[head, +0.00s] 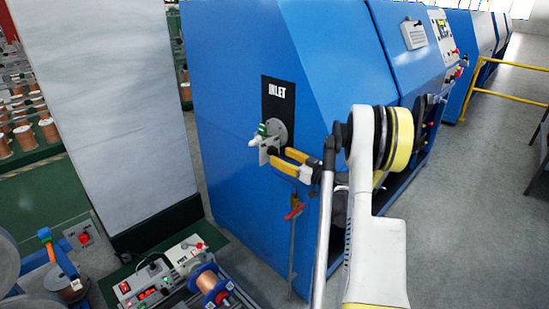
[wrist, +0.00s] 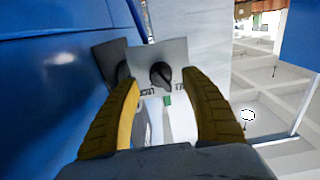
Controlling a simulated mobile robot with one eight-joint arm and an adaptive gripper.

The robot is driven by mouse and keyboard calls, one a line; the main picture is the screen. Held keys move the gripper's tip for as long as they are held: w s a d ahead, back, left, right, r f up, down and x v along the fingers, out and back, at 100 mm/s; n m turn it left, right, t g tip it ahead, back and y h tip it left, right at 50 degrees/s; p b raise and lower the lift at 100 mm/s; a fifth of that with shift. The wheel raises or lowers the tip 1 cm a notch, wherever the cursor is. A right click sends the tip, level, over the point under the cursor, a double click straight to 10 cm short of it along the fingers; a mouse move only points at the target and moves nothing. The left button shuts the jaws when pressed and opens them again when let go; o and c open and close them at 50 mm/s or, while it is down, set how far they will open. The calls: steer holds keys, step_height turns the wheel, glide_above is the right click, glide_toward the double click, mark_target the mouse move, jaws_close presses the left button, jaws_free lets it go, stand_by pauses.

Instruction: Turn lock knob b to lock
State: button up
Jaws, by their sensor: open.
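A black knob (wrist: 160,75) sits on a grey metal plate (wrist: 178,50) in the wrist view. Its pointer edge slants toward the lower right. Small dark lettering is on the plate on both sides below it, too small to read surely. I cannot tell from lettering whether this is knob b. My gripper (wrist: 161,79) is open, with one yellow finger on each side of the knob; contact is not clear.
The blue machine (head: 236,120) rises behind the bracket. A red-handled valve (head: 294,211) hangs below. A grey pillar (head: 95,100) stands left.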

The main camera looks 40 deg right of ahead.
mark_target(277, 154)
steer(key=shift+w+a+b, duration=0.2)
steer(key=shift+w+b, duration=0.15)
steer(key=shift+w, duration=1.35)
steer(key=shift+c, duration=0.4)
jaws_close()
